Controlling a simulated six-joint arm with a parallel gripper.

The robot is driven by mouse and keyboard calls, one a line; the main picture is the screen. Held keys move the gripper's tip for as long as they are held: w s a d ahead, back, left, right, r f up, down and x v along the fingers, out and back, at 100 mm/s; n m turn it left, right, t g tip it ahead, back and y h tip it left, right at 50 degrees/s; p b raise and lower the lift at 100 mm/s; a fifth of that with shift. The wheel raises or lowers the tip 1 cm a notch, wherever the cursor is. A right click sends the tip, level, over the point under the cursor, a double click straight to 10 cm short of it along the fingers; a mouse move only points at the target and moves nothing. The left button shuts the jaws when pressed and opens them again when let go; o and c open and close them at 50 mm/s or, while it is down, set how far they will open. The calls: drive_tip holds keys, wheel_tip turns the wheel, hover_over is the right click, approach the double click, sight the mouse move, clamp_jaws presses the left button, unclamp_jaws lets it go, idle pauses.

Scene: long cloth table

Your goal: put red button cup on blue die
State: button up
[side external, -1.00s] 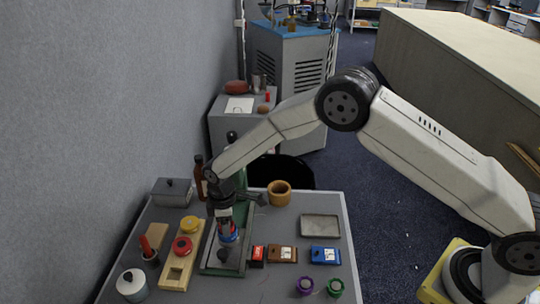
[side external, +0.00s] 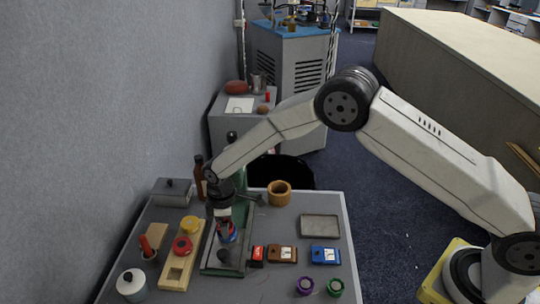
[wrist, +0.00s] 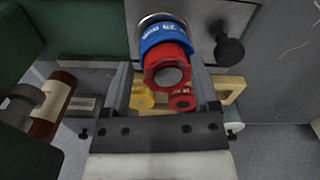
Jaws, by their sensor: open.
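A red button cup (wrist: 167,68) with a faceted outer end and a dull round centre shows large in the wrist view. It is against the blue die (wrist: 165,35), which has white lettering, and the two appear touching and in line. In the side external view, the blue die (side external: 227,238) is small, in the green press, with red just above it. My gripper (wrist: 164,85) is open, with one finger on each side of the red cup's near end. In the side external view, my gripper (side external: 225,219) is just above the red and blue pieces.
A wooden block (side external: 172,277) beside the press holds a yellow piece (side external: 190,224) and another red piece (side external: 182,246). Red, brown (side external: 283,254) and blue (side external: 326,255) boxes lie right of the press. Purple and green pieces stand in front. A grey tray (side external: 320,226) is at right.

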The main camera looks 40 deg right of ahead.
sight(230, 223)
wheel_tip(230, 223, up, 12)
drive_tip(key=shift+s+r, duration=0.15)
idle(0.5)
idle(0.5)
drive_tip(key=s+d+r+m+t, duration=0.1)
drive_tip(key=s+d+m, duration=0.4)
drive_tip(key=s+d, duration=0.4)
drive_tip(key=s+d+r+m+t, duration=0.1)
drive_tip(key=s+d+m, duration=0.5)
drive_tip(key=s, duration=0.8)
drive_tip(key=d, duration=0.3)
drive_tip(key=shift+d+r, duration=0.15)
drive_tip(key=shift+d, duration=0.1)
